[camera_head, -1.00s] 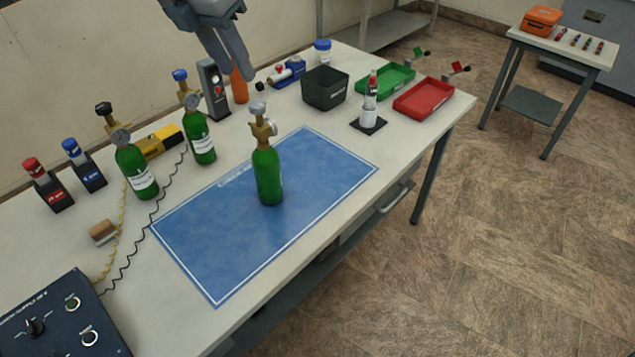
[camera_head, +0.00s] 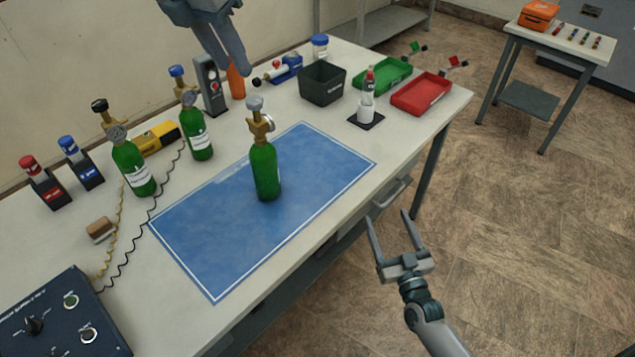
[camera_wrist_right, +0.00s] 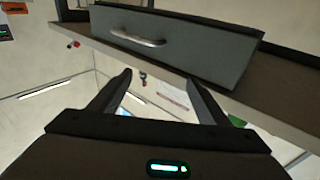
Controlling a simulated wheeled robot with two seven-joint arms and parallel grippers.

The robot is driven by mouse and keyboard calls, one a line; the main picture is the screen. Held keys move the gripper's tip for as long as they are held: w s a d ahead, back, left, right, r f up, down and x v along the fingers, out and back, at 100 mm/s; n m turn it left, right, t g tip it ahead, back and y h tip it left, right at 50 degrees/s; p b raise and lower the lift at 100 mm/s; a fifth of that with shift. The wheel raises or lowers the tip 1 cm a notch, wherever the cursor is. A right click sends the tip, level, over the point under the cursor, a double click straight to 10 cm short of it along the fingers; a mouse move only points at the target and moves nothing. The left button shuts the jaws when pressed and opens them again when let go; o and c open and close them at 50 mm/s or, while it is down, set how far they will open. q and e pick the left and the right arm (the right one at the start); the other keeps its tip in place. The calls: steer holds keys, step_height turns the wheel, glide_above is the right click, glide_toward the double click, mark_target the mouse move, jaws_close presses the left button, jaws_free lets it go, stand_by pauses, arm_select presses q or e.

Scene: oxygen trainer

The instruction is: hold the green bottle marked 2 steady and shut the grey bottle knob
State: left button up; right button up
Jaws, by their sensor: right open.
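A green bottle (camera_head: 266,174) with a brass valve and a grey knob (camera_head: 255,104) on top stands upright on the blue mat (camera_head: 215,245). I cannot read a number on it. My left gripper (camera_head: 240,66) hangs above and behind this bottle, apart from it; its fingers overlap, so I cannot tell its opening. My right gripper (camera_head: 390,222) is open and empty, off the table's front edge, to the right of and apart from the bottle. Its spread fingers also show in the right wrist view (camera_wrist_right: 158,85), with nothing between them.
Two more green bottles, one with a black knob (camera_head: 133,168) and one with a blue knob (camera_head: 195,134), stand left of the mat. A dark bin (camera_head: 323,86), a green tray (camera_head: 383,75) and a red tray (camera_head: 421,94) are at the back right. A drawer handle (camera_wrist_right: 135,38) juts out under the table.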

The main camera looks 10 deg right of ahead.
mark_target(253, 158)
step_height(253, 158, up, 8)
steer(key=w+a+r+t+y, duration=0.1)
steer(key=w+a+t+y, duration=0.1)
steer(key=w, duration=0.1)
steer(key=a+r+n+g+y, duration=0.3)
steer(key=a+n+g+y, duration=0.2)
steer(key=a, duration=0.3)
steer(key=a+r+n+g+y, duration=0.3)
steer(key=a+n+g+y, duration=0.1)
steer(key=a, duration=0.4)
steer(key=shift+w+r+n+g+y, duration=0.25)
steer(key=shift+w+n+g+y, duration=0.2)
steer(key=shift+y, duration=0.75)
steer(key=shift+s, duration=0.1)
steer(key=x, duration=1.7)
steer(key=shift+a+f, duration=0.1)
steer(key=shift+a, duration=0.1)
